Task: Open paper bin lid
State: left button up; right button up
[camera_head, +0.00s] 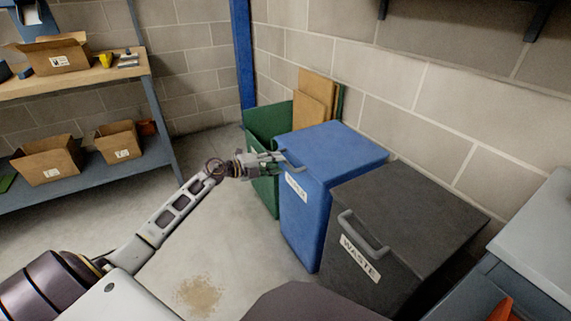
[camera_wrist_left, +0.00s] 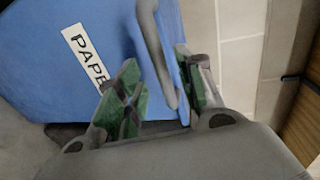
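The blue paper bin (camera_head: 308,208) stands in the middle of the head view with its blue lid (camera_head: 335,148) down. Its grey handle (camera_head: 293,160) is at the lid's front left edge. My left gripper (camera_head: 277,161) is at this handle. In the left wrist view the left gripper (camera_wrist_left: 161,91) has its green-padded fingers apart. The grey handle (camera_wrist_left: 153,45) reaches in between them, and I cannot tell whether a finger touches it. The label on the paper bin (camera_wrist_left: 50,80) is partly cut off by a finger. My right gripper is not in view.
A dark grey waste bin (camera_head: 410,205) stands close on the right. A green bin (camera_head: 265,122) with cardboard sheets (camera_head: 314,95) stands behind on the left. A block wall is behind the bins. A shelf rack (camera_head: 105,160) with cardboard boxes is at left. The floor between is open.

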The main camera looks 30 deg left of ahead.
aim_at(286, 161)
pick_arm(q)
jog(key=shift+b+x, duration=0.75)
jog(key=shift+x, duration=1.6)
grip_shut()
